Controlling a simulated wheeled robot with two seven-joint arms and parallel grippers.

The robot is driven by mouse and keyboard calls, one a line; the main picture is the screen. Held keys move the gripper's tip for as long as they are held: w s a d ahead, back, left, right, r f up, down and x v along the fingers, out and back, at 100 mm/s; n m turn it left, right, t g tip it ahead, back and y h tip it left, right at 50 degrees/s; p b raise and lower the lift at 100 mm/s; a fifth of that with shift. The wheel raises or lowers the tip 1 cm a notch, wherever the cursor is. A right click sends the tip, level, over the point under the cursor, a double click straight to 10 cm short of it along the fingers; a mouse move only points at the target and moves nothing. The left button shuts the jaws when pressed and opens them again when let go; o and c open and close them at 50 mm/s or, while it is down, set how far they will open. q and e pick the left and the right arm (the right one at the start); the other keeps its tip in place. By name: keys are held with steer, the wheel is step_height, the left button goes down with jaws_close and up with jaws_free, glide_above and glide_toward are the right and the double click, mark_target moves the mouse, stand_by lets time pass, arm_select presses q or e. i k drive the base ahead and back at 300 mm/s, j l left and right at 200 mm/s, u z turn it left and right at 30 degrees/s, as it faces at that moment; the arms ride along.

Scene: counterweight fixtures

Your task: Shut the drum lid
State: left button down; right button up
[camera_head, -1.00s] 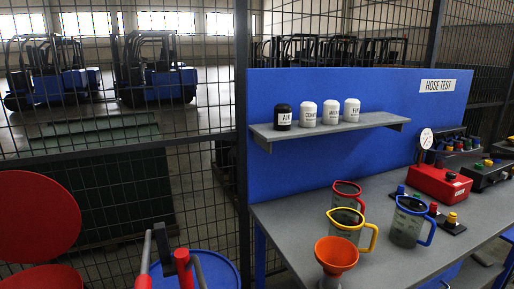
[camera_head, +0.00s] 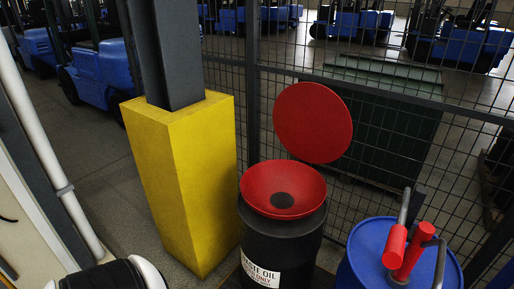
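The drum lid (camera_head: 312,122) is a round red disc. It stands raised and tilted up behind a red funnel (camera_head: 283,188), so the funnel's mouth with its dark centre hole is uncovered. The funnel sits on top of a black drum (camera_head: 268,240) with a white waste oil label (camera_head: 261,271) on its front. The drum's lower part is cut off by the picture's bottom edge. The lid's hinge is not clear to see. Neither of my grippers shows; a black and white part at the bottom left seems to be my own arm.
A yellow post guard (camera_head: 185,185) around a dark column stands close left of the drum. A blue drum (camera_head: 365,255) with a red-handled pump (camera_head: 410,255) stands at the right. A wire mesh fence (camera_head: 378,165) runs behind. Open floor (camera_head: 85,165) lies at the left.

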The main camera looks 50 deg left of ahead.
mark_target(314, 124)
steer(key=u, duration=1.3)
steer(key=j, duration=0.2)
steer(key=i+u, duration=0.05)
